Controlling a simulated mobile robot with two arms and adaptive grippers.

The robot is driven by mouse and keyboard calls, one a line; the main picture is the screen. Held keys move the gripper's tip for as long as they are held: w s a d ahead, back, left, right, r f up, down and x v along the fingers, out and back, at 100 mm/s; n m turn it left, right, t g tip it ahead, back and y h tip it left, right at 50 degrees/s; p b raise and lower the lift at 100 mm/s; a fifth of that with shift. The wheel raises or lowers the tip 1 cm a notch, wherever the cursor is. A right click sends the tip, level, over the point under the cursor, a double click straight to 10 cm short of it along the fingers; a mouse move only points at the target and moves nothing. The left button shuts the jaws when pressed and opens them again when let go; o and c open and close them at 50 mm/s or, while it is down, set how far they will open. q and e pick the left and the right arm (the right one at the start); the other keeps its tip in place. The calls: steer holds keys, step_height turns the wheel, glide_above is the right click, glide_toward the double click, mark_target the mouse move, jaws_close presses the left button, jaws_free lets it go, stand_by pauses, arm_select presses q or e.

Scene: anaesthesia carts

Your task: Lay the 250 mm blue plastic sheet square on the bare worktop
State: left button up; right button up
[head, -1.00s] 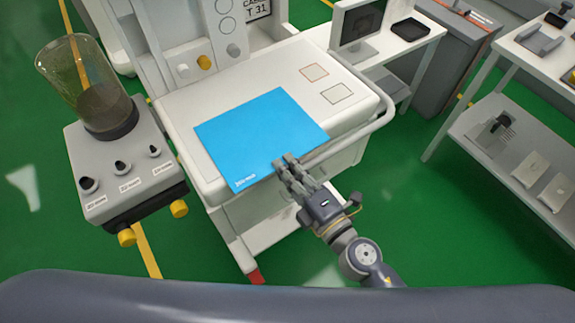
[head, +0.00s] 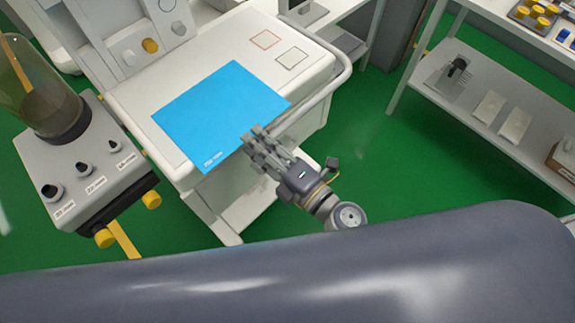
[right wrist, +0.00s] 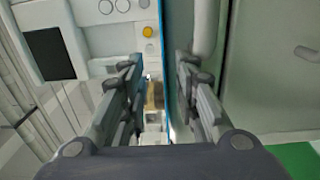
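The blue plastic sheet (head: 220,112) is over the front part of the pale cart worktop (head: 128,95) in the head view. Its front edge reaches the worktop's front edge; I cannot tell whether it rests fully flat. My right gripper (head: 254,138) is at the middle of that front edge. In the right wrist view the fingers (right wrist: 160,75) stand apart. The sheet (right wrist: 163,50) shows there edge-on as a thin blue strip in the gap, nearer the right-hand finger. My left gripper is out of view.
Two outlined squares (head: 292,58) mark the worktop's right part. A rail (head: 318,97) runs along its front right. A block with a clear canister (head: 50,105) stands at the left. A shelved table (head: 500,85) is at the right, with open green floor between.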

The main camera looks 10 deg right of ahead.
steer(key=v, duration=1)
steer(key=shift+d, duration=0.1)
